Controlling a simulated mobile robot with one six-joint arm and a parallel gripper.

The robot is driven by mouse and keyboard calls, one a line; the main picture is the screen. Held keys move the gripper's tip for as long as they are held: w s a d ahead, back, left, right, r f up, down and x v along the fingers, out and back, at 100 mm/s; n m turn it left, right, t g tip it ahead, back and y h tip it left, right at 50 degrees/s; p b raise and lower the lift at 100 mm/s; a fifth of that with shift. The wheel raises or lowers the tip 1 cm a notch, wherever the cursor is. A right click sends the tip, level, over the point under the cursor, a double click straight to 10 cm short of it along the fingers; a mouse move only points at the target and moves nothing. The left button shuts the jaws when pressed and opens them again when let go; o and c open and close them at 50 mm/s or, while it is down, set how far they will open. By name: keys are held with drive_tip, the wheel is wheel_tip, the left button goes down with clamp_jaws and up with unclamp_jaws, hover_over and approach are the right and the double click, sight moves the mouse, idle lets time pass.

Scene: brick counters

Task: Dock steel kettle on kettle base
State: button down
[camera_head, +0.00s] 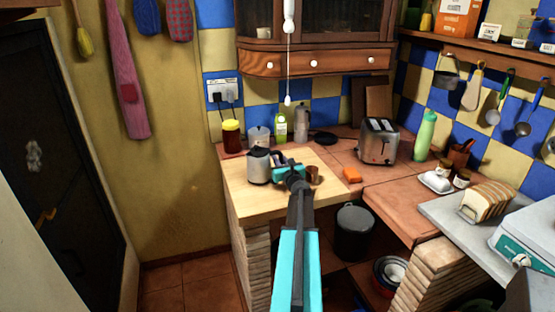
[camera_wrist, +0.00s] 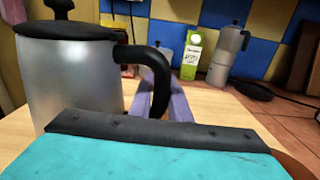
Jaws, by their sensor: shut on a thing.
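The steel kettle (camera_head: 259,168) has a brushed body, a black lid and a black handle. It is upright at the left of the pale wooden worktop; whether it touches the top I cannot tell. It fills the left of the wrist view (camera_wrist: 75,85). My gripper (camera_head: 280,161) is at the kettle's right side, shut on its handle, with the fingers around the handle's lower part in the wrist view (camera_wrist: 165,100). A flat black disc, seemingly the kettle base (camera_head: 322,137), lies on the tiled counter at the back. It also shows in the wrist view (camera_wrist: 252,90).
A brown cup (camera_head: 312,174) is right of my gripper. Tiles between are clear.

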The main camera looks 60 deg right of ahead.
drive_tip(key=c, duration=1.7)
unclamp_jaws()
drive_tip(key=shift+f, duration=0.1)
drive_tip(key=shift+o, duration=0.2)
drive_tip(key=shift+r, duration=0.2)
drive_tip(key=shift+b+v, duration=1.3)
drive_tip(key=shift+v, duration=4.75)
